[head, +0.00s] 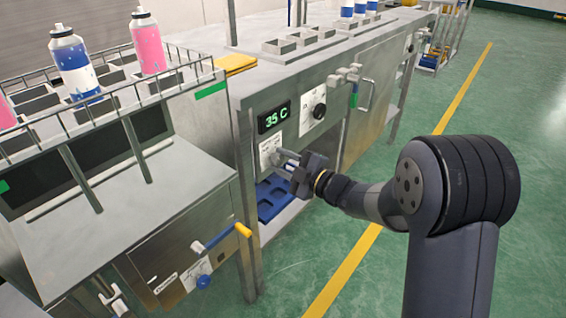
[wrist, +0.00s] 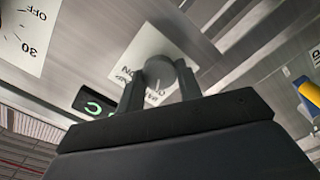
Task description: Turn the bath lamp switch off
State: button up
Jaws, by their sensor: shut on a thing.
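The bath lamp switch is a round grey knob (wrist: 158,72) on a white label plate (wrist: 152,42) in the wrist view. The lettering on the plate is partly hidden; "ON" seems to show by the left finger. In the head view the plate (head: 269,147) is on the bath's front panel, below the green 35 C display (head: 273,117). My gripper (head: 287,158) reaches the panel there and hides the knob. In the wrist view my gripper (wrist: 160,88) has one finger on each side of the knob and is shut on it. The knob's exact pointing is unclear.
A timer dial (head: 319,110) sits on the panel right of the display. A rack (head: 180,62) with spray cans stands at the left. Below it is a yellow-tipped handle (head: 243,230). A blue tray (head: 272,203) lies under the bath. Green floor is free at right.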

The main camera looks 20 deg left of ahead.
jog(key=o, duration=1)
jog(key=shift+c, duration=0.2)
jog(key=shift+d, duration=0.15)
jog(key=p+v, duration=0.2)
jog(key=v, duration=0.8)
jog(key=shift+s+d, duration=0.15)
jog(key=shift+d, duration=0.15)
jog(key=b+x, duration=0.2)
jog(key=x, duration=0.8)
jog(key=shift+a, duration=0.4)
